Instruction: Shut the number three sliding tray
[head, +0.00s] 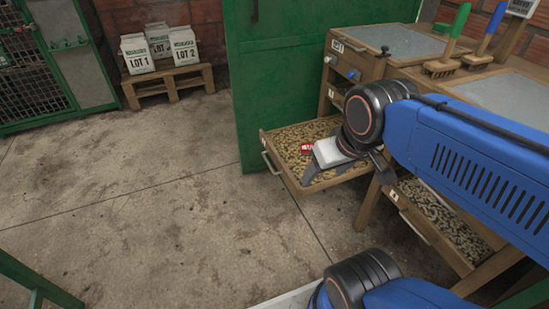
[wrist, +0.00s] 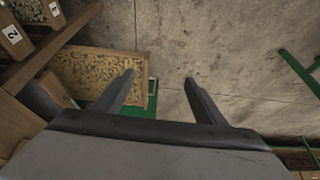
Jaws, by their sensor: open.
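A wooden sliding tray full of pale beans (head: 272,158) stands pulled far out of the bench, with a metal handle on its front. I cannot read its number. Contact cannot be told.
A red tag (head: 307,149) shows at the upper tray. The green door (head: 270,60) stands close behind the tray. The floor at left is clear.

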